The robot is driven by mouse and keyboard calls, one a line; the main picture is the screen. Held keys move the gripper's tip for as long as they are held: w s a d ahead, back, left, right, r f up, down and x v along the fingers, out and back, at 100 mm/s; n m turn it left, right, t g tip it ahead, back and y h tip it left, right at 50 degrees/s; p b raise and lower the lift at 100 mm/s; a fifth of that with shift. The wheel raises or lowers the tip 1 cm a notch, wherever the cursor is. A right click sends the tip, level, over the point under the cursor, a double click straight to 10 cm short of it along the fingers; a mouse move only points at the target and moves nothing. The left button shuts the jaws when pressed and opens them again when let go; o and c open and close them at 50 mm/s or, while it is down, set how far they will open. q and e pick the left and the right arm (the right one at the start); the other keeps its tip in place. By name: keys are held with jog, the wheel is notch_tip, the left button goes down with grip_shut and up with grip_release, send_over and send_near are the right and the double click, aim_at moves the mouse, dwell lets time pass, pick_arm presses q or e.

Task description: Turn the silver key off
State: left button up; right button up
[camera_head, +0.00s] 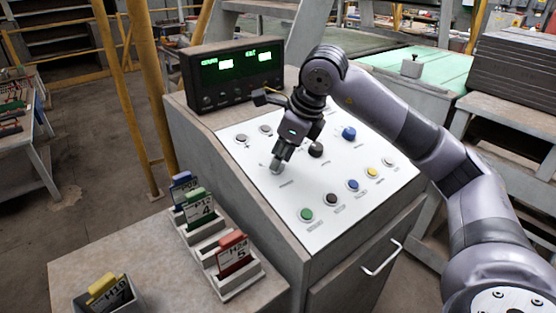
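The white control panel (335,205) slopes on top of a grey console. The silver key (275,170) is a small grey piece low on the panel's left half, partly covered by my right gripper. My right gripper (279,161) points down at the key, its narrow fingertips right at it. I cannot tell whether the fingers are closed on the key or only touching or around it. Which way the key is turned is too small to tell. My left gripper is not in view.
Green, black, blue, yellow and white buttons (352,185) line the panel's front. A blue knob (348,133) and black knob (315,149) stand beside my gripper. A display box (235,75) is behind. Card holders (238,277) sit at front left.

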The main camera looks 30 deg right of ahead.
jog(key=v, duration=1)
